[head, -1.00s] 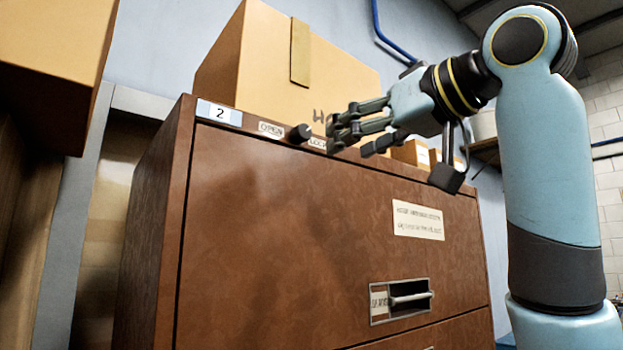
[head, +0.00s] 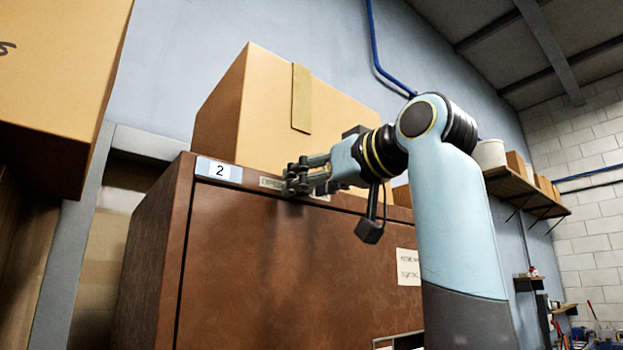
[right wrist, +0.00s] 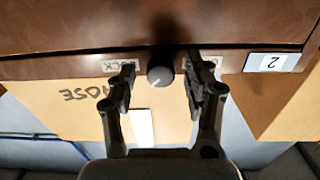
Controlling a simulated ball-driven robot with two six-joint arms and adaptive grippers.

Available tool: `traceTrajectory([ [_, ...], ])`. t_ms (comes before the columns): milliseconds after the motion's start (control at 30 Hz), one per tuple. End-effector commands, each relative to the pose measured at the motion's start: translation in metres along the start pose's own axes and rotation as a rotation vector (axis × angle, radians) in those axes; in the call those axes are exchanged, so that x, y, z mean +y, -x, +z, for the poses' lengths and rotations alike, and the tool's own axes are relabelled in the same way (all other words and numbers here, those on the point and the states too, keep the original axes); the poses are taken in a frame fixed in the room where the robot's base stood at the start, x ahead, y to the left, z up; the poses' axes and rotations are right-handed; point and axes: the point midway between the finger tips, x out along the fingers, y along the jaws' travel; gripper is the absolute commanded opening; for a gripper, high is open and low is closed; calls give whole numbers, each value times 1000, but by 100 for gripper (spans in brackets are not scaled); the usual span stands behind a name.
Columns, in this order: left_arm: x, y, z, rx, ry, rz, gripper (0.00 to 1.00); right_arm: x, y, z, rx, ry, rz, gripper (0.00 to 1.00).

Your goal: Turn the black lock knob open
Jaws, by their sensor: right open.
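The black lock knob (right wrist: 160,76) is a round dark knob near the top edge of the brown cabinet (head: 250,265). In the right wrist view, which is upside down, it sits between the two fingers of my right gripper (right wrist: 161,70). The fingers are open, with a gap visible on each side of the knob. A LOCK label (right wrist: 115,65) shows on one side; the OPEN label on the other side is partly covered by a finger. In the head view my right gripper (head: 297,178) hides the knob and stands at the OPEN label (head: 270,183). My left gripper is out of view.
A large cardboard box (head: 270,110) stands on top of the cabinet, just behind the knob. A label with a 2 (head: 219,171) is at the cabinet's top left corner. Another box (head: 60,70) hangs over the left side. A wall shelf (head: 525,190) is at right.

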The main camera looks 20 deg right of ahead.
Motion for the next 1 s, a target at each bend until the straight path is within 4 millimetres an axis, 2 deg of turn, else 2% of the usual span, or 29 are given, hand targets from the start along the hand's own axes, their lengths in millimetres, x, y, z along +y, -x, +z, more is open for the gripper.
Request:
traceTrajectory([
  [167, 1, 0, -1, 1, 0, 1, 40, 0, 0, 0, 0, 0, 0, 51],
  [567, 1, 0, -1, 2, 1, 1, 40, 0, 0, 0, 0, 0, 0, 0],
  [1000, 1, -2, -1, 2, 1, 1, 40, 0, 0, 0, 0, 82, 0, 0],
])
